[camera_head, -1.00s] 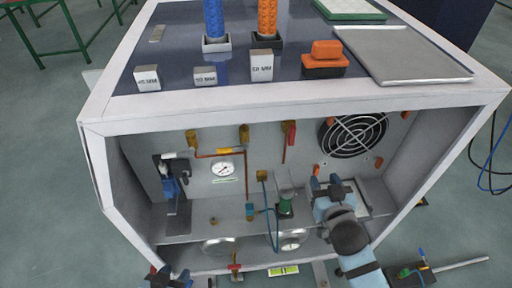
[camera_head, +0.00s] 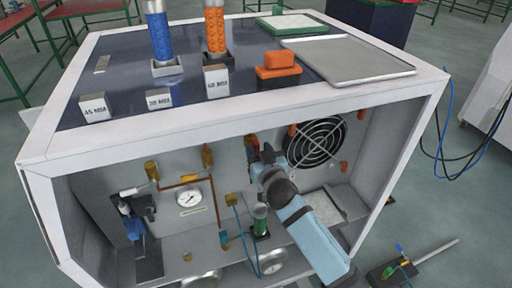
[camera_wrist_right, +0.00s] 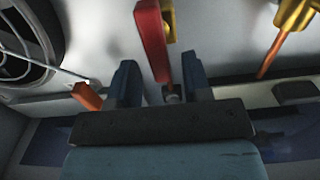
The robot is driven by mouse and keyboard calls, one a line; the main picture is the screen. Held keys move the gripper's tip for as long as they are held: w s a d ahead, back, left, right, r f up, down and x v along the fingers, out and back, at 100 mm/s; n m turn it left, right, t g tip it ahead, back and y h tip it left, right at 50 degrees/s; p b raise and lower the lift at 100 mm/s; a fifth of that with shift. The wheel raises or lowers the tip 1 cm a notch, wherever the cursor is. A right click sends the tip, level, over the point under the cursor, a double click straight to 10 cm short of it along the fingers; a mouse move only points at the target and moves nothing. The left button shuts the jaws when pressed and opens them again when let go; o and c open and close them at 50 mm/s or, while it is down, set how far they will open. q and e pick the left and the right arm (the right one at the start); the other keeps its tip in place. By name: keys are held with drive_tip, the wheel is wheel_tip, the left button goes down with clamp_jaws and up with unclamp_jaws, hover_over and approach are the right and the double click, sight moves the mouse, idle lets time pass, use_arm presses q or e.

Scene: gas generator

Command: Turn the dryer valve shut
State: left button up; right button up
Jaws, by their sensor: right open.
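The dryer valve appears to be the one with a red lever handle (camera_wrist_right: 152,42) and yellow body; the frames carry no readable label for it. In the right wrist view the lever hangs down between my two finger pads, with gaps on both sides. My right gripper (camera_wrist_right: 160,68) is open around it. In the head view my right gripper (camera_head: 264,154) is at the back panel, left of the fan, and partly covers the valve (camera_head: 251,143). Only a little of the red lever shows there. My left gripper is not in view.
The black fan (camera_head: 315,143) is right of the gripper. Another yellow valve (camera_head: 207,155) with a copper pipe is to its left. A pressure gauge (camera_head: 188,199) and a green-based fitting (camera_head: 260,222) are nearby. The cabinet's top edge (camera_head: 240,133) overhangs the opening.

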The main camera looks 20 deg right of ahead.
drive_tip(key=shift+w+a, duration=0.1)
drive_tip(key=shift+w, duration=1)
clamp_jaws()
